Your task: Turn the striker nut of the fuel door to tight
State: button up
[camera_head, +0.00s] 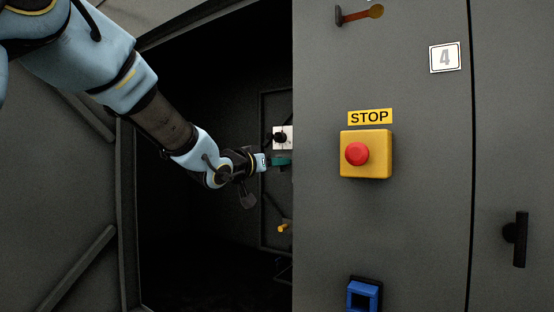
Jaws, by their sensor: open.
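My arm reaches from the upper left into a dark open compartment (200,260) in the grey enclosure. My gripper (282,161) is open at the arm's far end, beside the edge of the grey front panel. A teal-green part shows there, and the fingertips are small and partly hidden by that edge. I cannot make out the striker nut; it may be hidden behind the gripper or the panel. I cannot tell for certain which panel is the fuel door. A white plate with a black knob (281,137) shows just above the gripper, inside the compartment.
A black handle (520,240) is at right. An orange peg (284,228) is below my gripper.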

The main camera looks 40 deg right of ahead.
jog(key=shift+w+d, duration=0.1)
jog(key=shift+d, duration=0.2)
grip_shut()
dwell(0.5)
